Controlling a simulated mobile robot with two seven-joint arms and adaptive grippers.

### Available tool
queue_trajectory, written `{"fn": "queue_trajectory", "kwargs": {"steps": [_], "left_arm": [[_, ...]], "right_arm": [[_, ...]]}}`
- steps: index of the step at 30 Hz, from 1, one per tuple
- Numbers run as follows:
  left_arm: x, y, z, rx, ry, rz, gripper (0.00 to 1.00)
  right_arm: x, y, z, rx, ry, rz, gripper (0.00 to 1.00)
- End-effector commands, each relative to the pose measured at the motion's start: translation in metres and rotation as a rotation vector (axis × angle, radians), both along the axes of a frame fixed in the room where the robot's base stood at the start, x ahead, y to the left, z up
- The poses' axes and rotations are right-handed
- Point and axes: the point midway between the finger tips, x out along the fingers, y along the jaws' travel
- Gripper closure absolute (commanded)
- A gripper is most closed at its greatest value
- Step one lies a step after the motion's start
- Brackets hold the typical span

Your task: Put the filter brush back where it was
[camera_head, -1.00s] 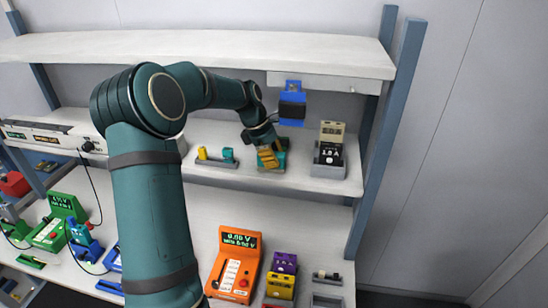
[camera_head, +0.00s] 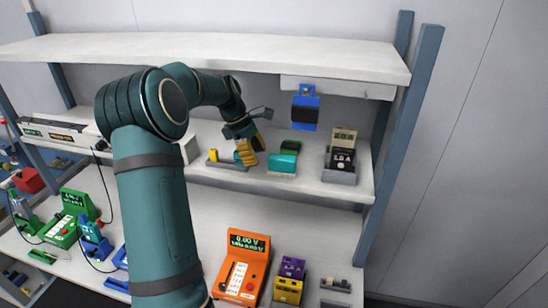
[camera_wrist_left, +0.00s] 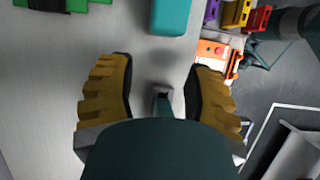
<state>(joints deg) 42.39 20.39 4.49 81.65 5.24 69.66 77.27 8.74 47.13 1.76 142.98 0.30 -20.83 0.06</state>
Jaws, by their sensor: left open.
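A teal block with a pale lower edge (camera_head: 283,164), which looks like the filter brush, lies on the middle shelf (camera_head: 305,191). Its top also shows at the upper edge of the left wrist view (camera_wrist_left: 170,14). The gripper hides part of the tray. My right gripper is not in view.
A dark green block (camera_head: 290,147) stands behind the teal one. A black and beige device in a grey holder (camera_head: 340,160) stands to the right. A blue item (camera_head: 305,107) hangs above. An orange meter (camera_head: 243,268) sits on the bench below.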

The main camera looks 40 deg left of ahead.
Motion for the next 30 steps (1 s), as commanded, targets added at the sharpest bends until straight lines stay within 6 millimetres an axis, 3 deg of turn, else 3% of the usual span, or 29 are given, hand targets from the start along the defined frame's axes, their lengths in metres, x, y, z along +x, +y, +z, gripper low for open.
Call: {"fn": "queue_trajectory", "kwargs": {"steps": [3, 9, 30], "left_arm": [[-0.009, 0.017, 0.000, 0.000, 0.000, 0.001, 0.49], [-0.017, 0.031, 0.000, -0.001, 0.000, 0.000, 0.49], [-0.017, 0.032, 0.000, 0.000, -0.007, -0.009, 0.49]], "right_arm": [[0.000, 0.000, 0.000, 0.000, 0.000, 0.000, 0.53], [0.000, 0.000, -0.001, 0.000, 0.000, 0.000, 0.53], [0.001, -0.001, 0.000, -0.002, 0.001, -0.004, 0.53]]}}
